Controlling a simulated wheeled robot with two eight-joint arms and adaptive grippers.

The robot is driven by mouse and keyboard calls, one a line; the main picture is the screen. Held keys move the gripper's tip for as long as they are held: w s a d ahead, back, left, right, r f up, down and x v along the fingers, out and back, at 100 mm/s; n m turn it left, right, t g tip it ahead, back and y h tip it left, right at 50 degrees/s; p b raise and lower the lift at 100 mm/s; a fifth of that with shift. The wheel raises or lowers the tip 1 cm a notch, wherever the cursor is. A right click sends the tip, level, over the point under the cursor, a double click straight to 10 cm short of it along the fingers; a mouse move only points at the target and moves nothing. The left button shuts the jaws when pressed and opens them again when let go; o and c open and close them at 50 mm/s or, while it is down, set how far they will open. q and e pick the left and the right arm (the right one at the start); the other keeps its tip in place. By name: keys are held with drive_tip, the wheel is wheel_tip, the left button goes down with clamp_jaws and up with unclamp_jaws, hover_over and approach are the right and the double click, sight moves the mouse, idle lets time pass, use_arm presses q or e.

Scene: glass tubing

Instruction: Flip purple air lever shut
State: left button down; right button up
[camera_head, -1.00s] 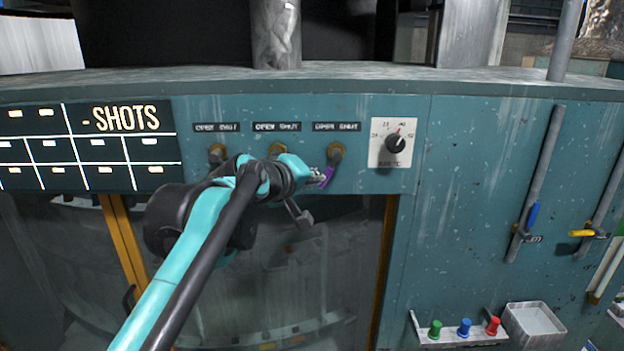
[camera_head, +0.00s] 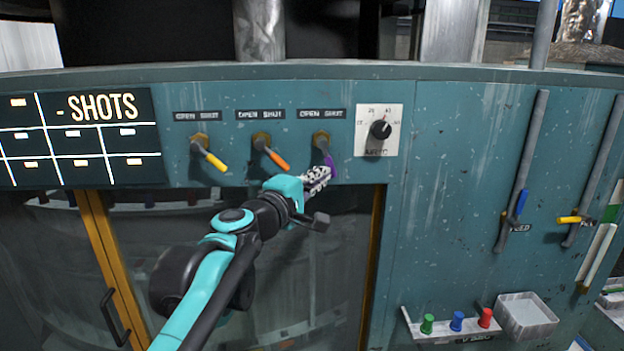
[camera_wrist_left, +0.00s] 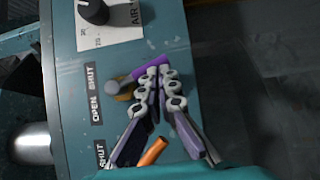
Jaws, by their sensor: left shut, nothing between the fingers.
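The purple lever (camera_head: 328,162) hangs from the rightmost of three brass mounts under an OPEN SHUT label (camera_head: 321,114). It slants down and right, toward the SHUT side. In the left wrist view the purple lever (camera_wrist_left: 147,72) also tilts to the SHUT end of its label. My left gripper (camera_head: 327,172) is shut with nothing between its fingers. Its fingertips are at the lever's lower end and cover part of it. In the left wrist view the fingertips (camera_wrist_left: 158,70) are against or very near the lever; contact is unclear. My right gripper is not in view.
A yellow lever (camera_head: 210,156) and an orange lever (camera_head: 272,155) hang to the left, both slanting down-right. A dial (camera_head: 381,129) sits just right of the purple lever. Glass doors lie below. A white bin (camera_head: 526,318) and coloured knobs stand lower right.

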use_arm(q)
drive_tip(key=shift+d+r, duration=0.1)
drive_tip(key=shift+d, duration=1.05)
